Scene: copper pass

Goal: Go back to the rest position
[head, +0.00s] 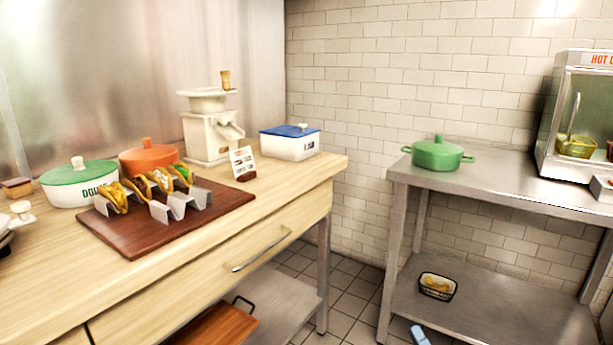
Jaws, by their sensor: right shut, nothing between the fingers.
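The tip of my right gripper (419,336) just shows at the bottom edge, light blue, in front of the lower shelf of the steel table. It is shut and empty, and touches nothing that I can see. Most of it is cut off by the frame. My left gripper is not in view.
The wooden counter (215,262) at left bears a brown board (110,240) with tacos in a metal holder, lidded pots, a white grinder (207,135) and a blue-lidded box (290,145). The steel table (500,180) bears a green pot (437,155) and a glass warmer. Tiled floor lies between.

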